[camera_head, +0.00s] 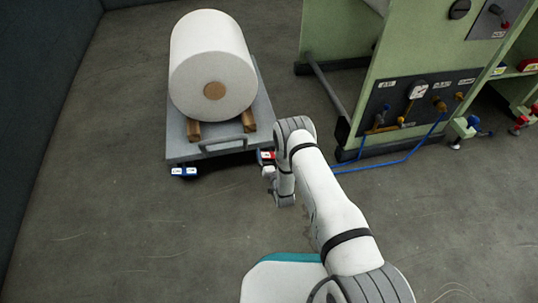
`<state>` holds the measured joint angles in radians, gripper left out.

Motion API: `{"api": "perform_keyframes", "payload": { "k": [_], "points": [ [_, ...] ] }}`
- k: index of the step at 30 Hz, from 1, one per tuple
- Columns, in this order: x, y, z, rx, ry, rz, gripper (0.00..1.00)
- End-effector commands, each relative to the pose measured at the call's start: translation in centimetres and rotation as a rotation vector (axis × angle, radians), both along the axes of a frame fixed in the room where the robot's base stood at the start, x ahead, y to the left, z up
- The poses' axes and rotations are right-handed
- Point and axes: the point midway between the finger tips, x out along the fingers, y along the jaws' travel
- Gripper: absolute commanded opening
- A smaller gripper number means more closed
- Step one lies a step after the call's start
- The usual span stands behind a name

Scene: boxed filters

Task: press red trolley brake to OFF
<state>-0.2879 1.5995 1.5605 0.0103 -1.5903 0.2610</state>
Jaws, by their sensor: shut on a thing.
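The red trolley brake (266,155) is a small red pedal with a white label at the front right corner of the grey trolley (191,149). My gripper (268,172) is small in this view, at the red brake, and is shut on it. The wrist and arm hide part of that corner. The brake's exact tilt and its label text are too small to read. A blue brake (184,171) with white labels sits at the trolley's front left corner.
A large white roll (213,62) rests on wooden blocks on the trolley. A green machine (405,75) stands at the right, with blue hoses (385,163) trailing on the floor near my arm. The floor (110,230) at front left is clear.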

Motion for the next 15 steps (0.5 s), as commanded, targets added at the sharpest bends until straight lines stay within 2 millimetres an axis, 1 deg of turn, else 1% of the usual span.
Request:
{"api": "perform_keyframes", "payload": {
  "k": [6,7,9,10,15],
  "points": [
    [-0.21,0.22,-0.18,0.001,0.005,0.006,0.68],
    [-0.21,0.22,-0.19,0.001,0.005,0.006,0.93],
    [-0.19,0.21,-0.17,0.000,0.005,0.006,0.99],
    [-0.18,0.20,-0.15,0.000,0.004,0.005,1.00],
    [-0.12,0.12,-0.09,-0.001,0.002,0.004,1.00]
  ]
}}
